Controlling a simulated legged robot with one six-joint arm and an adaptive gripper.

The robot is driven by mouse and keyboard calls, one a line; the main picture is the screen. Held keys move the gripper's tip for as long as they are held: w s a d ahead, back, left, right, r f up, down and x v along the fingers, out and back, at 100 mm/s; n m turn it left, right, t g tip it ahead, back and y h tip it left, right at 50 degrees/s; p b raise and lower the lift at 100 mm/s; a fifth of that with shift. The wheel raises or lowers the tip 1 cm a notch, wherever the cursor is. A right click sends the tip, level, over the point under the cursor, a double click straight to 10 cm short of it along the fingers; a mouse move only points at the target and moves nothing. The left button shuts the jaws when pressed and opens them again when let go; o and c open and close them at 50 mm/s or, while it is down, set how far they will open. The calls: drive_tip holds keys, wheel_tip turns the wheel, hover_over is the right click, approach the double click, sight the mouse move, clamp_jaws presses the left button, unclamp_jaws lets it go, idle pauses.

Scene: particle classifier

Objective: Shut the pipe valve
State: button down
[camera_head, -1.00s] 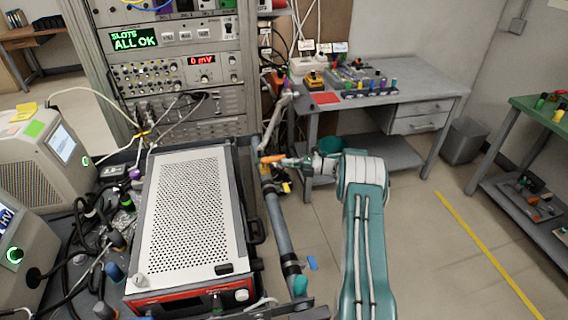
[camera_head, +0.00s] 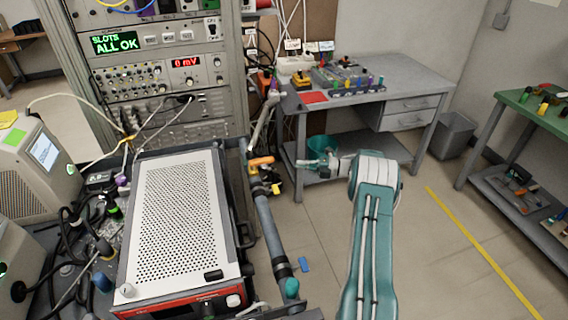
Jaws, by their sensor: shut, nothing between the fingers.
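The grey pipe (camera_head: 268,220) runs lengthwise along the right side of the perforated white box. A short orange handle (camera_head: 262,161) sits at the pipe's far end and lies across it, its tip pointing right. I take it for the valve handle; the valve body under it is too small to make out. My gripper (camera_head: 303,163) is just right of the handle, with a visible gap between them. It is shut and empty. My teal and white arm reaches up to it from the bottom of the view.
An instrument rack (camera_head: 222,95) rises behind the pipe. The perforated box (camera_head: 178,215) is close on the pipe's left.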

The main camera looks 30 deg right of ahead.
drive_tip(key=shift+s+d, duration=0.9)
drive_tip(key=shift+s, duration=0.3)
drive_tip(key=shift+d, duration=0.25)
